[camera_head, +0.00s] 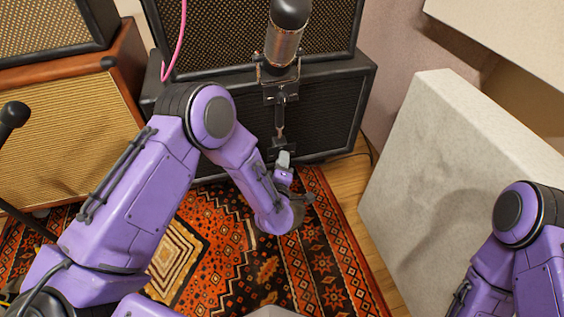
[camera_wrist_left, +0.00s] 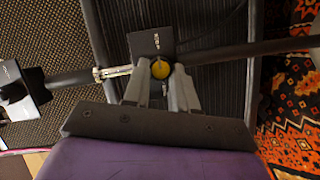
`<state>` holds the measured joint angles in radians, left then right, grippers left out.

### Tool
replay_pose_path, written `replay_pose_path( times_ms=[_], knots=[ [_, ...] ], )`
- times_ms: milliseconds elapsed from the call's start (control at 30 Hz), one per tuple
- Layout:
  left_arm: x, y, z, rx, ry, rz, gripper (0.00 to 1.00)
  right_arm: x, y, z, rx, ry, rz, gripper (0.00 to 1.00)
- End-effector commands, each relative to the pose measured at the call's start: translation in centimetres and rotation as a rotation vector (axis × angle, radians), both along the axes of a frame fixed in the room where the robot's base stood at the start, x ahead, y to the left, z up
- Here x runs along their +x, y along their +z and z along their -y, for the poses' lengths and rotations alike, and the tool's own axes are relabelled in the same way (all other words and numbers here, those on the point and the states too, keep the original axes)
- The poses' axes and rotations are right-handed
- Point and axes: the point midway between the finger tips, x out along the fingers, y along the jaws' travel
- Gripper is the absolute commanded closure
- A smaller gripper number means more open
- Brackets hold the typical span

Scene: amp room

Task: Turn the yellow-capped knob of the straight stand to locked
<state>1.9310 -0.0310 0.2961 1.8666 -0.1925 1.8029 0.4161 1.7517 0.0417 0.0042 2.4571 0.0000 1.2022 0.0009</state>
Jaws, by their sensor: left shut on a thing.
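The straight stand (camera_head: 280,118) rises in front of the dark amp and carries a large microphone (camera_head: 285,40) at its top. In the left wrist view its dark rod (camera_wrist_left: 225,53) runs across the picture. The yellow-capped knob (camera_wrist_left: 160,69) sits on the rod beside a dark block with small white lettering (camera_wrist_left: 150,42). My left gripper (camera_wrist_left: 160,80) has its two grey fingers on either side of the knob, shut on it. In the head view this gripper (camera_head: 284,160) is at the stand, and the yellow cap cannot be made out. My right gripper is out of view.
Black amps (camera_head: 325,105) stand right behind the stand, and a tan-fronted amp (camera_head: 75,130) is at the left. Another microphone (camera_head: 14,114) is at the left edge. A pale panel (camera_head: 430,150) stands at the right. A patterned rug (camera_head: 325,245) covers the floor below.

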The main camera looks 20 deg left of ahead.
Motion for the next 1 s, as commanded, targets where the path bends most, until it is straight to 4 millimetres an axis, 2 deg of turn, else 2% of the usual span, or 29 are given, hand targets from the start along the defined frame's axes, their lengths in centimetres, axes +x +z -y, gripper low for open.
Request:
replay_pose_path(
  times_ms=[100,133,200,467,567,800,1000],
  knots=[
    [-0.1,-0.1,-0.1,0.002,0.004,-0.002,1.00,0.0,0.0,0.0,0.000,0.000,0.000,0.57],
    [-0.1,-0.1,-0.1,0.002,0.003,-0.003,0.64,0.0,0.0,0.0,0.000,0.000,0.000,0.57],
    [-0.1,-0.1,-0.1,0.002,0.002,-0.002,0.48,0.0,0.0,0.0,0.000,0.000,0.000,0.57],
    [-0.1,0.0,0.1,0.001,-0.001,0.000,0.48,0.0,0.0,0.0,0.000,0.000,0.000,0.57],
    [-0.9,0.2,0.4,0.001,-0.003,-0.003,0.48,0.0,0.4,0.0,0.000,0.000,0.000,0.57],
    [-6.3,0.9,1.5,0.003,-0.005,-0.004,0.48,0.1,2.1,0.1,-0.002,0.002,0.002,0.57],
    [-9.6,1.0,2.2,0.002,-0.002,-0.003,0.48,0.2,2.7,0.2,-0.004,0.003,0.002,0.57]
  ],
)
